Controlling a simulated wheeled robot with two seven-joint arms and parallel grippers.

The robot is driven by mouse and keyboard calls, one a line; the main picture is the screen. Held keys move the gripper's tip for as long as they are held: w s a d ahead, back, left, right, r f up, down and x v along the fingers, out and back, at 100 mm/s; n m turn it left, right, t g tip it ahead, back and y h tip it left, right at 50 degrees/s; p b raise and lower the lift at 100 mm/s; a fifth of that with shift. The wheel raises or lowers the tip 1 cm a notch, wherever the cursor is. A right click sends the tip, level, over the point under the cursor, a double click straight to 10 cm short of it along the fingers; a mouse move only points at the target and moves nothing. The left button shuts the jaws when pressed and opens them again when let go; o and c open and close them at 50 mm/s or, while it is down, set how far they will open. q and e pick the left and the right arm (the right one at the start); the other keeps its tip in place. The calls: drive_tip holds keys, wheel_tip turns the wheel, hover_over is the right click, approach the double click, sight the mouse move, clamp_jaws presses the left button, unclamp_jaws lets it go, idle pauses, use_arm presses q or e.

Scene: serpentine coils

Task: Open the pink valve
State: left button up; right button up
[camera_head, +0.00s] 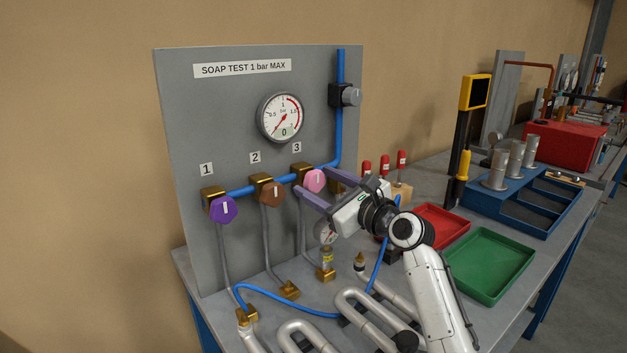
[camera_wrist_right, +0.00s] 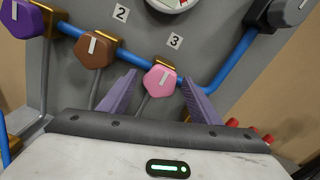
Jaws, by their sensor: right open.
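The pink valve (camera_head: 314,181) is a hexagonal knob with a white mark, on a brass fitting under label 3 on the grey panel. In the right wrist view the pink valve (camera_wrist_right: 160,81) sits ahead, between my fingers, its white mark close to upright with a slight tilt. My right gripper (camera_head: 322,184) is open, its two purple fingers pointing at the panel on either side of the knob. The fingers (camera_wrist_right: 160,92) appear apart from the knob in the right wrist view; I cannot tell the remaining depth exactly. My left gripper is not in view.
A brown valve (camera_head: 272,194) and a purple valve (camera_head: 223,209) stand left of the pink one on the blue pipe. A pressure gauge (camera_head: 282,118) is above. Silver coils (camera_head: 368,312) and a blue hose lie below. Red (camera_head: 447,224) and green trays (camera_head: 490,264) lie to the right.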

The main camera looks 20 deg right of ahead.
drive_tip(key=shift+x, duration=0.85)
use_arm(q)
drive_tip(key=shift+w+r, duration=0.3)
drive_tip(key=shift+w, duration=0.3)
use_arm(e)
drive_tip(key=shift+w, duration=0.25)
drive_tip(key=c, duration=1.1)
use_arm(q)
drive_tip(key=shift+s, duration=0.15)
use_arm(e)
drive_tip(key=shift+o, duration=0.2)
